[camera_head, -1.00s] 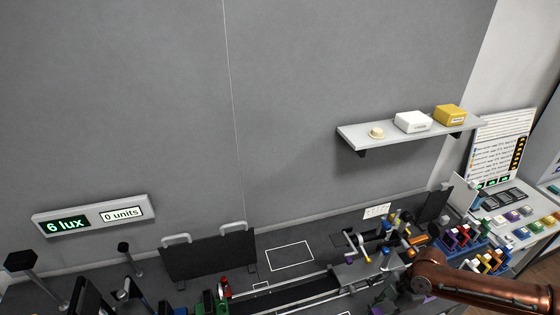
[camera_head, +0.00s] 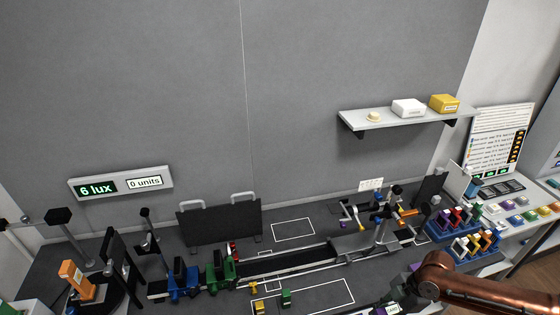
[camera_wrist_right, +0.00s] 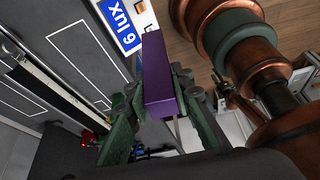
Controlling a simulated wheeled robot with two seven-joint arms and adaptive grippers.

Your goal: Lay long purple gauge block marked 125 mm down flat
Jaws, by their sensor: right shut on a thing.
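The long purple gauge block (camera_wrist_right: 158,75) is between the green-grey fingers of my right gripper (camera_wrist_right: 160,92) in the right wrist view. The fingers are shut on its two sides, and its long end sticks out past the fingertips. Its 125 mm marking cannot be read. In the head view my copper right arm comes in at the lower right, and my right gripper (camera_head: 398,297) is only partly seen at the bottom edge. The block's tilt and its height above the bench are hard to tell there. My left gripper is not in view.
A black rail (camera_head: 290,262) runs along the bench, with blue (camera_head: 183,281) and green (camera_head: 221,273) holders on it. White-outlined areas (camera_head: 320,295) lie in front and behind. Racks of coloured pieces (camera_head: 470,240) stand at the right. A wall shelf (camera_head: 390,122) hangs above.

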